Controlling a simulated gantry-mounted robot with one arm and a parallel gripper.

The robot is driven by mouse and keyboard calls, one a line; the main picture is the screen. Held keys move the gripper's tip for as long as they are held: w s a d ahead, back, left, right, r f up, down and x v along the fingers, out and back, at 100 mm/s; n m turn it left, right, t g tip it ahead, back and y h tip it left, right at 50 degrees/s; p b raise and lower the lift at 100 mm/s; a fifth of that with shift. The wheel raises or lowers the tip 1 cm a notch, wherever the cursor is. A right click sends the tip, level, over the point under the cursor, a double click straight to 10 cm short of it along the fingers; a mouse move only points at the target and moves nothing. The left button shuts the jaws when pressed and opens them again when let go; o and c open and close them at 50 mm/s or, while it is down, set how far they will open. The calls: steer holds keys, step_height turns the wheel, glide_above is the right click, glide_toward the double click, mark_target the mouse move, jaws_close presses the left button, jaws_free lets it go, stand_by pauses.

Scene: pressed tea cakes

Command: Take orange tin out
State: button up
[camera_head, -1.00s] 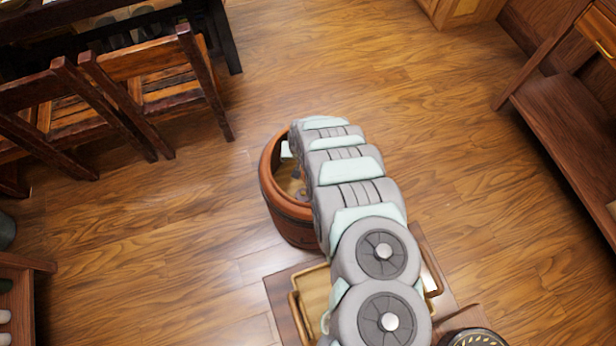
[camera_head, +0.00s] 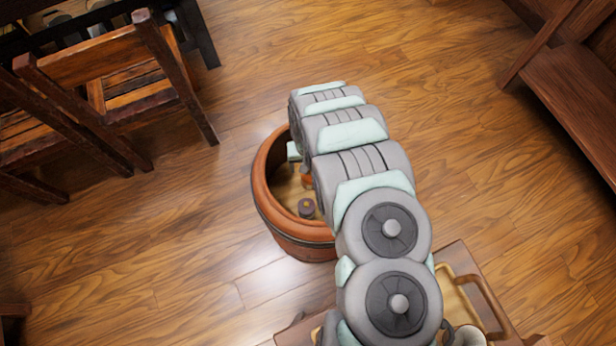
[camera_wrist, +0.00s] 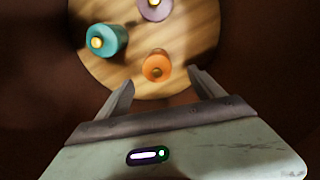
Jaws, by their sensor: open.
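In the wrist view my gripper (camera_wrist: 160,84) is open and points down into the tub. The orange tin shows just beyond the fingertips, roughly between them, with nothing gripped. A teal tin (camera_wrist: 113,40) stands to its upper left, and a pinkish-purple tin (camera_wrist: 150,12) is at the top edge.
The tub's dark walls surround my gripper closely. A tray (camera_head: 468,312) on a small wooden table (camera_head: 455,256) stands at the lower right of the tub, partly behind my arm. Wooden chairs (camera_head: 110,75) are at the upper left. Open floor lies between.

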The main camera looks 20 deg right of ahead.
steer(key=f, duration=0.1)
steer(key=f+b, duration=0.1)
steer(key=f, duration=0.1)
steer(key=shift+s+f, duration=0.2)
steer(key=shift+f, duration=0.1)
steer(key=shift+w+d+f+b, duration=0.15)
steer(key=shift+w+f+b, duration=0.05)
steer(key=shift+f+b, duration=0.6)
steer(key=f+b, duration=0.2)
steer(key=f, duration=0.2)
steer(key=shift+d+b, duration=0.25)
steer(key=shift+b, duration=0.15)
steer(key=shift+w, duration=0.1)
steer(key=shift+r, duration=0.1)
steer(key=shift+c, duration=0.5)
steer(key=c, duration=1.4)
steer(key=shift+c, duration=0.2)
step_height(320, 180, up, 20)
steer(key=p, duration=1.1)
step_height(320, 180, up, 14)
steer(key=f+p, duration=0.1)
steer(key=p, duration=1.3)
glide_above(309, 175)
steer(key=shift+w+d+r, duration=0.25)
steer(key=shift+w, duration=0.2)
